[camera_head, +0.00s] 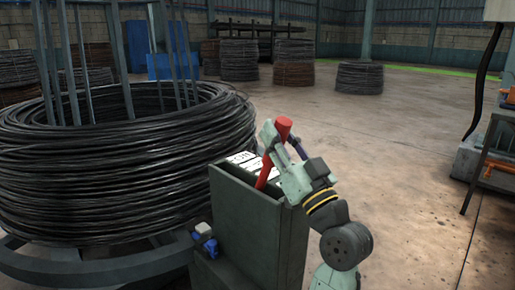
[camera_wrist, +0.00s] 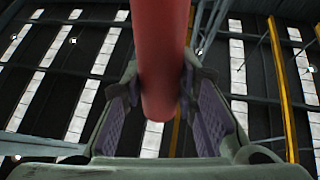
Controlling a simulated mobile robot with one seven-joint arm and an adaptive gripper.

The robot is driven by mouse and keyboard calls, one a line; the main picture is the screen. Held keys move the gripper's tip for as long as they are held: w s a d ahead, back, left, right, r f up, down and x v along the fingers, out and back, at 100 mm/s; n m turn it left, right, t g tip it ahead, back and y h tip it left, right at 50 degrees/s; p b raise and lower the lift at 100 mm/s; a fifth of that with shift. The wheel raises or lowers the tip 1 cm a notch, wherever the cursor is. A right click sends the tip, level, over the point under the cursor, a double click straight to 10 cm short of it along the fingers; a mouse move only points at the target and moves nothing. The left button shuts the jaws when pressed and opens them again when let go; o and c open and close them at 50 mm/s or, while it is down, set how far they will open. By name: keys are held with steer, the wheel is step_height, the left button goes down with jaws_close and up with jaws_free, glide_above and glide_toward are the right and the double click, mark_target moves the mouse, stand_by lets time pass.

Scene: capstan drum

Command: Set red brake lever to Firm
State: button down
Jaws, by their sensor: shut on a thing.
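The red brake lever (camera_head: 265,172) rises tilted from the top of a dark green box (camera_head: 246,222). Its knob (camera_head: 283,124) leans up and to the right. White label plates (camera_head: 243,157) with dark lettering lie at the box top beside the lever; I cannot read them clearly. My gripper (camera_head: 281,150) is at the lever's upper part and hides some of it. In the wrist view the red lever (camera_wrist: 163,50) runs between the two purple-padded fingers of my gripper (camera_wrist: 165,95), which are shut on it. The lever's lower end is hidden inside the box.
A large coil of black wire (camera_head: 100,165) on a metal frame fills the left, close to the box. A blue and white fitting (camera_head: 205,240) sits on the box's left side. Wire coils (camera_head: 359,77) stand farther back. Machinery (camera_head: 495,150) is at the right; the floor (camera_head: 410,130) between is clear.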

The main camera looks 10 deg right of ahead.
steer(key=s+d+f+m+t+b, duration=0.1)
steer(key=s+d+f+t+b, duration=0.1)
steer(key=s+b, duration=0.3)
steer(key=shift+d+f+b, duration=0.3)
steer(key=shift+d+f, duration=0.25)
steer(key=shift+d, duration=0.25)
steer(key=shift+s+d, duration=0.1)
steer(key=shift+s, duration=0.05)
steer(key=c, duration=1.2)
jaws_free()
steer(key=shift+c, duration=0.2)
steer(key=shift+r, duration=0.15)
step_height(320, 180, up, 10)
steer(key=shift+f, duration=0.2)
